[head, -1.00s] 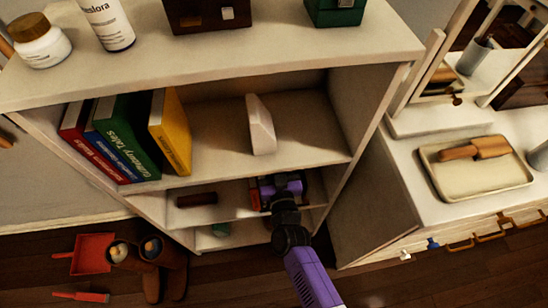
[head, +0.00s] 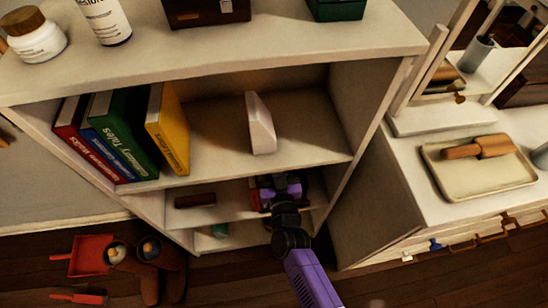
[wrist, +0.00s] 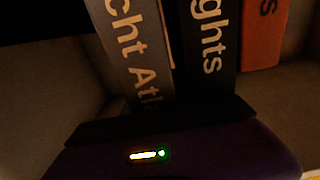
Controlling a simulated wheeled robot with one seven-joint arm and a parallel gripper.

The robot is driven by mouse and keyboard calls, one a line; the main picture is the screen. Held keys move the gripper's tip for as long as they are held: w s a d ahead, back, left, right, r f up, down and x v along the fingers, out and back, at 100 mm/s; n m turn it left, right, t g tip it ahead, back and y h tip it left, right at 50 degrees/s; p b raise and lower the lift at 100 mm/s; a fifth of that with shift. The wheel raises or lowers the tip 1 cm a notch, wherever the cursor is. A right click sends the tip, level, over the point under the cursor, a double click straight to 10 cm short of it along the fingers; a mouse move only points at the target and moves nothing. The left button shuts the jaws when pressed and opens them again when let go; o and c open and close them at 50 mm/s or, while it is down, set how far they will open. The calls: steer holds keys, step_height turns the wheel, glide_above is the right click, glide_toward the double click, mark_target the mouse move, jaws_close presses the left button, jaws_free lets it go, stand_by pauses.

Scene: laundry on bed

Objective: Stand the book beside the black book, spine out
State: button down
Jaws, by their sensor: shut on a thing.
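My gripper (head: 280,188) reaches into the right part of the lower shelf compartment, and its dark front edge also shows in the wrist view (wrist: 160,120). It is shut on a grey-brown book (wrist: 138,50), as far as the dim picture tells; the visible lettering reads "cht Atl". The black book (wrist: 208,45), lettered "ghts", stands just right of it, close together, with both spines facing the wrist camera. The lower ends of both are hidden behind my gripper. In the head view my gripper hides most of these books.
An orange-red book (wrist: 264,35) stands right of the black book. A dark red-brown object (head: 195,200) lies on the same shelf (head: 225,208), left of my gripper. Above are several upright books (head: 122,135) and a white wedge (head: 260,125). The cabinet's right side wall is close.

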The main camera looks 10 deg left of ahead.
steer(key=c, duration=1)
jaws_free()
steer(key=shift+s+f, duration=0.1)
steer(key=shift+f, duration=0.2)
steer(key=p+v, duration=0.1)
steer(key=v, duration=0.3)
steer(key=r+p+v, duration=0.1)
steer(key=v, duration=0.3)
steer(key=p+v, duration=0.1)
steer(key=v, duration=0.3)
steer(key=shift+r, duration=0.35)
